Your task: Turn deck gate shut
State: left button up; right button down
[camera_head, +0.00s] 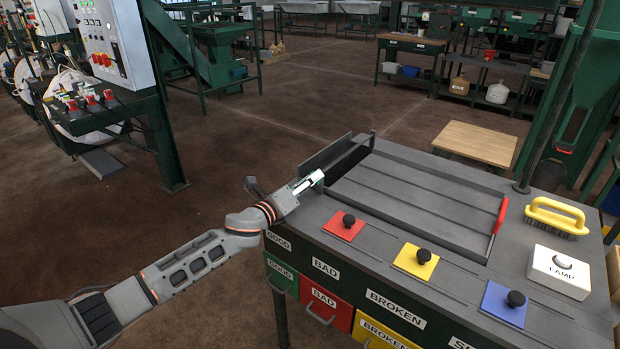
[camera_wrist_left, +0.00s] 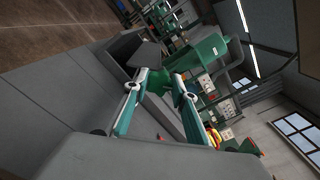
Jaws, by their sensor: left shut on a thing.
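The deck gate (camera_head: 326,152) is a dark upright panel along the left side of the grey sorting deck, seen at an angle in the head view. My left gripper (camera_head: 309,182) is at its near end, with its fingers shut on the gate. In the left wrist view, the two pale and teal fingers of my left gripper (camera_wrist_left: 159,78) point away toward a dark grey panel (camera_wrist_left: 146,54). What lies right between the fingertips is hard to make out. My right gripper is not in view.
The grey deck bench (camera_head: 425,185) carries a red plate (camera_head: 343,230), a yellow plate (camera_head: 400,268) and a blue plate (camera_head: 492,307) with black knobs. A yellow brush (camera_head: 557,212) and a white lamp block (camera_head: 545,284) stand at the right.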

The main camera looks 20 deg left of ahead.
pick_arm(q)
jog(key=n+p, duration=0.1)
jog(key=n, duration=0.2)
jog(key=shift+n, duration=0.4)
jog(key=n+p, duration=0.2)
jog(key=n, duration=0.1)
jog(key=shift+n, duration=0.4)
jog(key=shift+a, duration=0.1)
jog(key=shift+n+p, duration=0.5)
jog(key=shift+n, duration=0.3)
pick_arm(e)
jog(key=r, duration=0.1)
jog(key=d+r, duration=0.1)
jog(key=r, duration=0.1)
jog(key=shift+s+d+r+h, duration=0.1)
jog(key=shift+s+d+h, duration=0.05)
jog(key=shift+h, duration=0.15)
pick_arm(q)
jog(key=o, duration=1.1)
jog(key=shift+f, duration=0.1)
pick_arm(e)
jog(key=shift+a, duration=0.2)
